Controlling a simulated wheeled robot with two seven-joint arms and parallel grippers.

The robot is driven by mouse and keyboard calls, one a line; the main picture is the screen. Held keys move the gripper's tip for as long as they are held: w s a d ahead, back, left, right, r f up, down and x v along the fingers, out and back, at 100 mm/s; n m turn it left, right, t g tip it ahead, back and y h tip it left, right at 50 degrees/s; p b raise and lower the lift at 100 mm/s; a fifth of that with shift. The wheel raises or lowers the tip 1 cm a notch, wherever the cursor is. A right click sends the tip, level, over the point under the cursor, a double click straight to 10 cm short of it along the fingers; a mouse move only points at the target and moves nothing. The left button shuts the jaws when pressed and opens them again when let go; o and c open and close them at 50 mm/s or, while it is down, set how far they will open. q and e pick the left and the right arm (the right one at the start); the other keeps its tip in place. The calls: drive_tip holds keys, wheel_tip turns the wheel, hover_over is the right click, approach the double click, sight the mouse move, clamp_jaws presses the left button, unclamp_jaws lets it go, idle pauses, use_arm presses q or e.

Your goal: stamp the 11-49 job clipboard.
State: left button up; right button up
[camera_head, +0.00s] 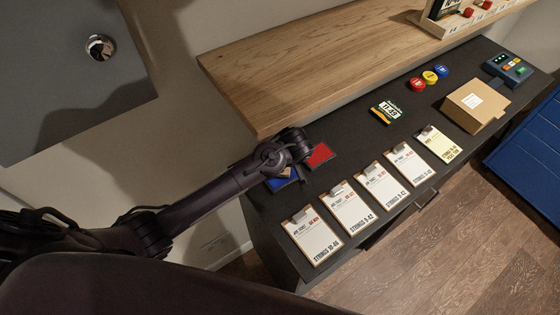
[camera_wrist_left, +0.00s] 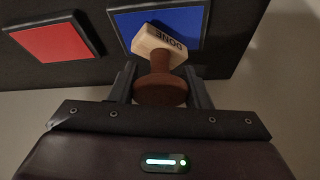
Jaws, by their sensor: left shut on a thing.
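My left gripper (camera_wrist_left: 160,90) is shut on a stamp (camera_wrist_left: 160,80) with a brown handle and a pale block lettered DONE. In the wrist view the block overlaps the near part of the blue ink pad (camera_wrist_left: 184,22); I cannot tell if they touch. In the head view my left gripper (camera_head: 297,158) is over the pads and hides the stamp. The blue pad (camera_head: 283,183) and red pad (camera_head: 319,155) show beside it. Several clipboards lie in a row, including one marked 10-46 (camera_head: 313,238) and a yellowish one (camera_head: 440,146). Which is 11-49 is too small to read surely.
A wooden shelf (camera_head: 310,62) overhangs the back of the dark bench. A small labelled packet (camera_head: 389,111), coloured round pieces (camera_head: 430,77), a cardboard box (camera_head: 475,106) and a button device (camera_head: 508,68) stand farther right. The strip between packet and clipboards is clear.

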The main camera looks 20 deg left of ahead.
use_arm(q)
drive_tip(key=shift+f, duration=0.45)
idle(0.6)
idle(0.7)
idle(0.3)
drive_tip(key=shift+r, duration=0.15)
wheel_tip(320, 180, up, 5)
drive_tip(key=p, duration=0.5)
drive_tip(key=shift+r, duration=0.85)
